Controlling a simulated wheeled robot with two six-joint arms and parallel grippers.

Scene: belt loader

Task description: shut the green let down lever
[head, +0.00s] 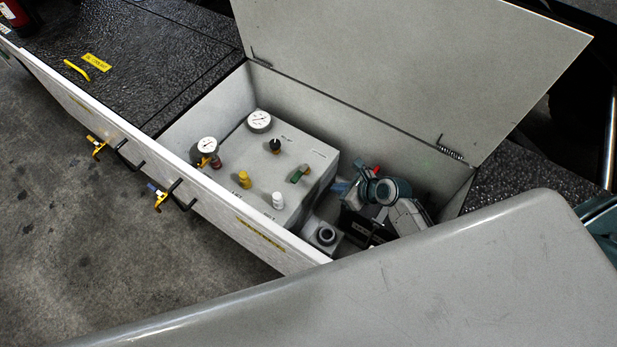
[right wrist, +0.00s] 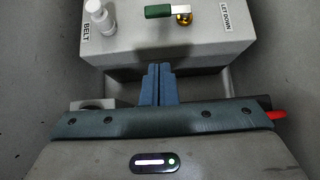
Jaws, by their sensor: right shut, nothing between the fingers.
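The let down lever (head: 298,174) has a green handle and sits near the right edge of the grey control block's top. In the right wrist view its green handle (right wrist: 158,11) points left from a brass pivot, beside the LET DOWN label (right wrist: 225,13). My right gripper (head: 341,187) is inside the open box, just right of the block and apart from the lever. In the right wrist view its blue fingers (right wrist: 157,82) are together and empty, in front of the block's side and below the lever in the picture. My left gripper is out of view.
The raised lid (head: 420,60) stands behind; box walls (head: 250,215) enclose the block.

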